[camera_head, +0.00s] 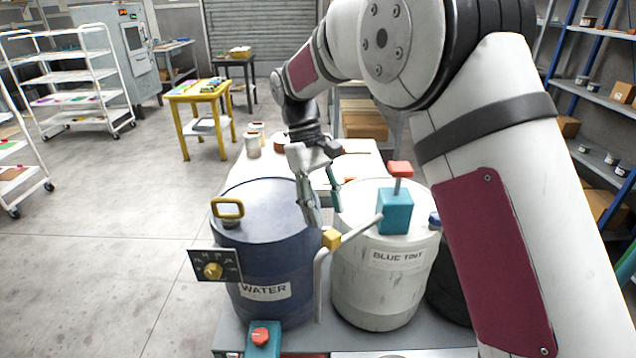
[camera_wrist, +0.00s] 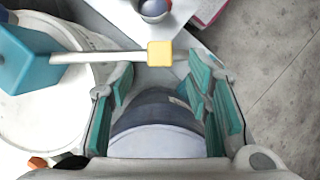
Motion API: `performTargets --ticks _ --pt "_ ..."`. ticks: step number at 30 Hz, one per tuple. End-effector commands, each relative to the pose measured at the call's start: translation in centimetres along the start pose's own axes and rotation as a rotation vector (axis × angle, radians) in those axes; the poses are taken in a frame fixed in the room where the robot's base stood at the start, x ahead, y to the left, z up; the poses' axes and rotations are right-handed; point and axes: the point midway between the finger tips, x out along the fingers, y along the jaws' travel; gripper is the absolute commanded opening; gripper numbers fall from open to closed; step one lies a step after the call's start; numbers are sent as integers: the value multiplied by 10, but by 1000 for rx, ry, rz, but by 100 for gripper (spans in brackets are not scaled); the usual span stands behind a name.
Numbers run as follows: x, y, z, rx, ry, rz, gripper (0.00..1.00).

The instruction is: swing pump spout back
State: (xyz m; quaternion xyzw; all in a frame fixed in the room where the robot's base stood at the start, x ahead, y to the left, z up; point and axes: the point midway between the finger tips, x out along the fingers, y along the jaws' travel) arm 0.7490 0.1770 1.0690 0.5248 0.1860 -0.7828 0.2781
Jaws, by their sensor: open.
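The pump is a teal block (camera_head: 395,211) with a red knob (camera_head: 400,169) on the white BLUE TINT drum (camera_head: 375,288). Its grey spout (camera_head: 319,285) runs left to a yellow block (camera_head: 331,239), then bends down in front of the gap between the drums. My gripper (camera_head: 323,208) is open and empty, pointing down just above and behind the yellow block. In the wrist view, the yellow block (camera_wrist: 160,54) appears between the lines of the two teal-padded fingers, just past their tips. The teal pump block (camera_wrist: 28,60) is at left. Contact with the spout cannot be told.
The blue WATER drum (camera_head: 265,255) stands left, with a yellow handle (camera_head: 228,208) on its lid and a dial panel (camera_head: 214,266) at its side. A red-buttoned teal box (camera_head: 262,340) is at the front. A white table (camera_head: 357,168) with cups is behind. Open floor lies left.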

Motion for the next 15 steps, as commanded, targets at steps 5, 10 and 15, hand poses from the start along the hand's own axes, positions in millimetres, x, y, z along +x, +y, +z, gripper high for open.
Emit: performTargets --ticks 5,10,15 --pt "-35 0 -1 -1 4 1 45" --pt "-54 0 -1 -1 3 0 45" --pt "-62 0 -1 -1 2 0 45"
